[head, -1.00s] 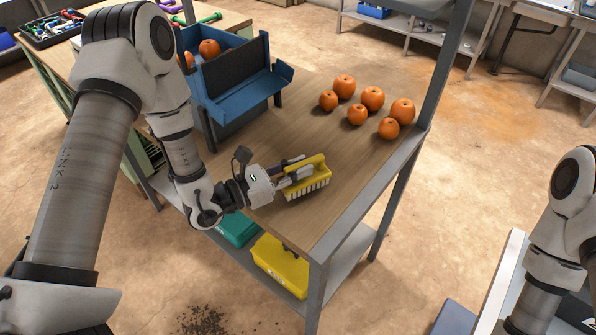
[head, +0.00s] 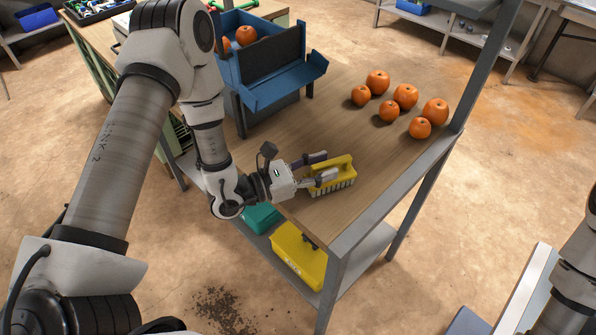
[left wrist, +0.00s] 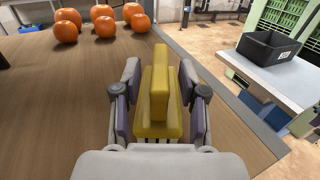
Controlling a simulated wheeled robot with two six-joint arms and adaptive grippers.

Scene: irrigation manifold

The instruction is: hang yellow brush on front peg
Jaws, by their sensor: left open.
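The yellow brush (head: 335,178) rests on the wooden tabletop near its front corner, with its pale bristles down and its handle loop on top. My left gripper (head: 318,172) is at the brush. In the left wrist view the yellow brush (left wrist: 159,101) lies between the two open fingers of my left gripper (left wrist: 158,95), with a finger on each side of its handle. Slight gaps show beside the handle. My right gripper is out of view. No peg can be made out in these views.
Several oranges (head: 405,97) stand on the wooden table (head: 300,215) behind the brush. A blue sorting chute (head: 285,85) stands at the table's back left. A grey post rises at the right edge. A yellow bin (head: 300,258) sits on the lower shelf.

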